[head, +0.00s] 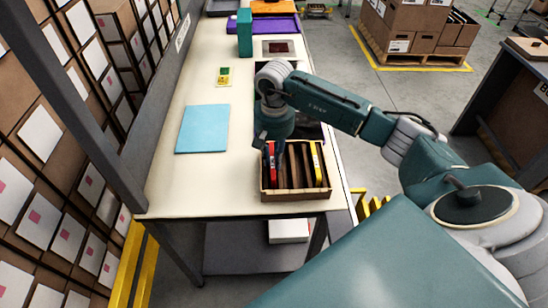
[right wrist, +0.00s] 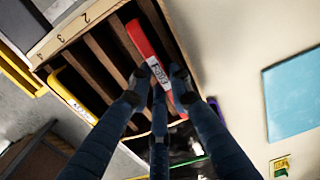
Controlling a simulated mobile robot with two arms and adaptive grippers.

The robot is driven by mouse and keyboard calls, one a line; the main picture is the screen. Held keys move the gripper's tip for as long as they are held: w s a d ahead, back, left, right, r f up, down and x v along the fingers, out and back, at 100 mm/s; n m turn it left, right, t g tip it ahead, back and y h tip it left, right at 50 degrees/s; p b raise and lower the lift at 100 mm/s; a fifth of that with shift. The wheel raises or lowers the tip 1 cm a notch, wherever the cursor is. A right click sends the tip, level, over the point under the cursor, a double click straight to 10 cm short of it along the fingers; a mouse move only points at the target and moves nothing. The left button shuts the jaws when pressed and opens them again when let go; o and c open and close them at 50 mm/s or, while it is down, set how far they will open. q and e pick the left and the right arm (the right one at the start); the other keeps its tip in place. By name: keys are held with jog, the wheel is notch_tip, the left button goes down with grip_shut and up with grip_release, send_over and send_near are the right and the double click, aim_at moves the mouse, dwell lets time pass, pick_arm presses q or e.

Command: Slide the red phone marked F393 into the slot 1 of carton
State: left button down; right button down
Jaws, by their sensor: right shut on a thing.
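The brown carton (head: 295,195) stands at the near end of the table, with several upright slots between dividers. Its edge in the right wrist view (right wrist: 75,32) carries the numbers 2, 3 and 4. The red phone (head: 271,158) is upright at the carton's left end. In the right wrist view the red phone (right wrist: 142,42) bears a white label whose print is blurred. My right gripper (head: 276,147) is shut on the phone, its fingers (right wrist: 164,88) on both sides of it. I cannot tell how deep the phone sits. My left gripper is not in view.
A yellow phone (head: 317,160) stands at the carton's right end. Shelves with boxes line the left side. The table's front left is clear.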

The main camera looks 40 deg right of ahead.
dwell(0.4)
jog(key=c, duration=1.5)
grip_release()
notch_tip(320, 180, up, 12)
notch_tip(320, 180, up, 7)
jog(key=p, duration=0.4)
jog(key=shift+f, duration=0.1)
